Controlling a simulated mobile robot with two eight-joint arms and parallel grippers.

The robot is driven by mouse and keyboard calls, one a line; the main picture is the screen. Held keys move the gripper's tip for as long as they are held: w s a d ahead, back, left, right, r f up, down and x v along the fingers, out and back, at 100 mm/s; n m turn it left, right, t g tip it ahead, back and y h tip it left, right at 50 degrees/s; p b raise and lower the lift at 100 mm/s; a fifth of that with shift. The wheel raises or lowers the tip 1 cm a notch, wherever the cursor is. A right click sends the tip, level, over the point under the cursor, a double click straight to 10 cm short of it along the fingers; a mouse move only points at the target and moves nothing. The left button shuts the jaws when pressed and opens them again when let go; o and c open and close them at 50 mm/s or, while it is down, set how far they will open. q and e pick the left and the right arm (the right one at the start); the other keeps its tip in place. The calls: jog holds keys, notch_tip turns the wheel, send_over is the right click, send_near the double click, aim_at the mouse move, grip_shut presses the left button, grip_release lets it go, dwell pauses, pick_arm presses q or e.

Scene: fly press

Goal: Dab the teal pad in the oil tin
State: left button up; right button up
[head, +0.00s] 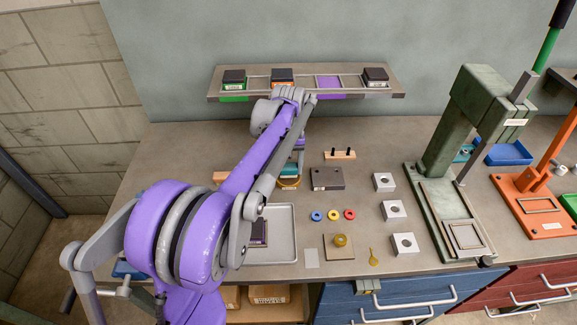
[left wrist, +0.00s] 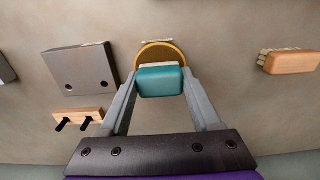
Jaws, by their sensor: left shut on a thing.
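The teal pad (left wrist: 161,82) is a rounded block with a pale layer on its far side, held between the fingertips of my left gripper (left wrist: 160,88). In the left wrist view the round brass-coloured oil tin (left wrist: 160,48) lies right behind the pad, which hides part of it. In the head view the tin (head: 289,185) sits on the bench, and my left gripper (head: 294,168) is right over it, mostly hidden by my arm. I cannot tell whether the pad touches the tin's contents. My right gripper is in neither view.
A wooden-backed brush (left wrist: 291,62) lies beside the tin. On the other side are a dark steel block (head: 327,179) and a wooden peg rack (head: 340,154). A grey tray (head: 283,236) and coloured rings (head: 333,215) lie in front. A green press (head: 457,135) stands right.

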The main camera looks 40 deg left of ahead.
aim_at(289, 166)
pick_arm(q)
jog(key=shift+f, duration=0.45)
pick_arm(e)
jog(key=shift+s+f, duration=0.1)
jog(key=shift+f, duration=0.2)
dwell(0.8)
pick_arm(q)
jog(key=shift+r+p, duration=1.75)
jog(key=shift+r, duration=1.85)
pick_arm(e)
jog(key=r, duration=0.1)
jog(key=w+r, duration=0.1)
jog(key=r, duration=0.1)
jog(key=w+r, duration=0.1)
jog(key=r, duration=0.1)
pick_arm(q)
jog(key=shift+f, duration=0.15)
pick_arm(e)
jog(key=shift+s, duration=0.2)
